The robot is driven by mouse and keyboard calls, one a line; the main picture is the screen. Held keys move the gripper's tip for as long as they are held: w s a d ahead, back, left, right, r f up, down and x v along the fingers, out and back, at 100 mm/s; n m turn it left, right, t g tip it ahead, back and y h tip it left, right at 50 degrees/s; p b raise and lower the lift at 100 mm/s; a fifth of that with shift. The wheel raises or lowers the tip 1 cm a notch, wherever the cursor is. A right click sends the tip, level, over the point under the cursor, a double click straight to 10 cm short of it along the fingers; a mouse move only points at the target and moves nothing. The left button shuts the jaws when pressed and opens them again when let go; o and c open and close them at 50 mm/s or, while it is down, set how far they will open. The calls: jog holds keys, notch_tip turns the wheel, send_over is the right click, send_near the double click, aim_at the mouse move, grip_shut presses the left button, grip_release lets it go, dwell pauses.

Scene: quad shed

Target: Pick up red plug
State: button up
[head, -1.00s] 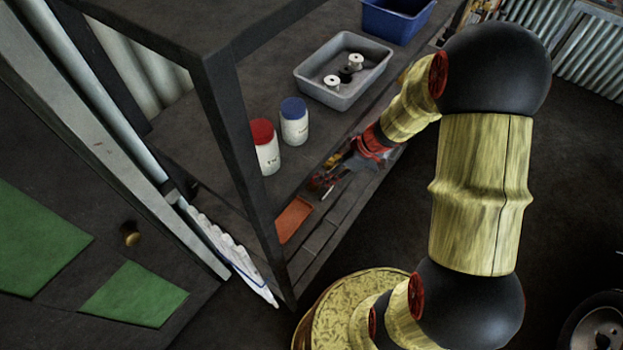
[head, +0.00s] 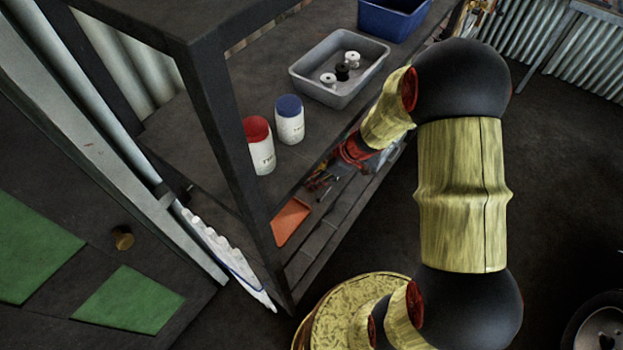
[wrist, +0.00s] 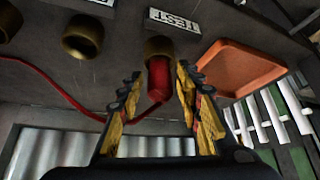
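The red plug (wrist: 159,84) shows in the wrist view, seated at a brass-coloured socket (wrist: 158,47) on a dark surface. A red cable (wrist: 62,92) loops from the plug off to the left. My gripper (wrist: 158,76) is open, with one finger on each side of the plug. Gaps show between the fingers and the plug, so it is not clasped. In the head view my gripper is mostly hidden under the bench top behind my arm, and I cannot make out the plug there.
Other brass sockets (wrist: 83,38) and a white label (wrist: 173,20) are near the plug. An orange tray (head: 290,222) lies on the lower shelf. On the bench top are a red-lidded jar (head: 260,152), a blue-lidded jar (head: 290,122), a grey tub (head: 340,96) and a blue bin (head: 392,22).

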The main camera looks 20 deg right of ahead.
grip_shut()
jog(key=shift+r, duration=0.1)
dwell(0.4)
